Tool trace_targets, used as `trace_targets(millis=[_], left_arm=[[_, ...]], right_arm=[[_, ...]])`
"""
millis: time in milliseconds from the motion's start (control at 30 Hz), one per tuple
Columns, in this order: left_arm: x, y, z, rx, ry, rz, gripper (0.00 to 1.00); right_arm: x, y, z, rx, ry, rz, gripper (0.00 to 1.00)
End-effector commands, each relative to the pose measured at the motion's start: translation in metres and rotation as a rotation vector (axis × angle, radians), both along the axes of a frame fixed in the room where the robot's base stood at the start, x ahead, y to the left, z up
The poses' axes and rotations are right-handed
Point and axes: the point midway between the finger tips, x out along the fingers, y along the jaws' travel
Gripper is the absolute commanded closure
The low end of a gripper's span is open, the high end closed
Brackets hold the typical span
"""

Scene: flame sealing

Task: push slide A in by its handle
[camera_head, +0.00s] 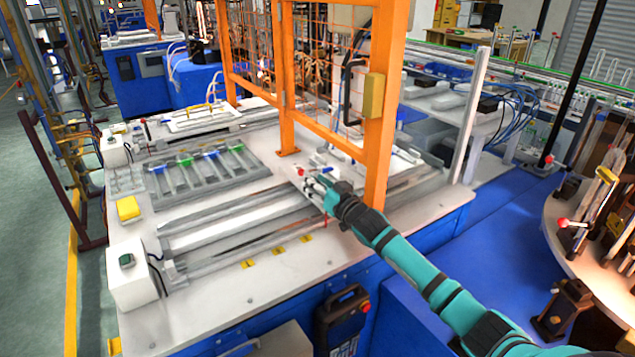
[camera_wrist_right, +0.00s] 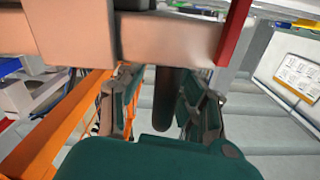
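My right gripper (camera_head: 318,186) reaches over the front right of the white worktable, beside the orange frame post. In the right wrist view its two fingers (camera_wrist_right: 160,105) are apart. A dark rounded handle (camera_wrist_right: 173,95) stands between them, nearer the right finger, with a gap on the left. A pale metal bar (camera_wrist_right: 170,38) crosses beyond the handle; it seems to be part of slide A, but no label shows. In the head view the handle is hidden by my gripper, and long metal rails (camera_head: 235,222) run left from there. My left gripper is not in view.
The orange frame post (camera_head: 382,110) stands close behind my right gripper. A grey rack (camera_head: 210,170) with coloured clips and a yellow block (camera_head: 128,208) lie on the table's left. A white control box (camera_head: 130,275) stands at the front left corner. The front table strip is mostly clear.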

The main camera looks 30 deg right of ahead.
Motion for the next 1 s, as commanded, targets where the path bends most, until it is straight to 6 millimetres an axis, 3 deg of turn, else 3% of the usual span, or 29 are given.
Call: trace_targets(millis=[167,500,700,1000], left_arm=[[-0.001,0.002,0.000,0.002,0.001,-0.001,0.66],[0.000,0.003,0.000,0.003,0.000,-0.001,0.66],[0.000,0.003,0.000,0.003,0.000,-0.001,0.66],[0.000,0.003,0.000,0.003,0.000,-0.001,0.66]], right_arm=[[-0.009,0.000,-0.002,0.000,0.002,0.001,0.66],[-0.078,-0.002,-0.003,0.000,0.004,0.001,0.66],[-0.109,-0.003,-0.002,0.000,0.002,0.000,0.66],[-0.120,-0.004,0.000,0.000,0.000,0.000,0.66]])
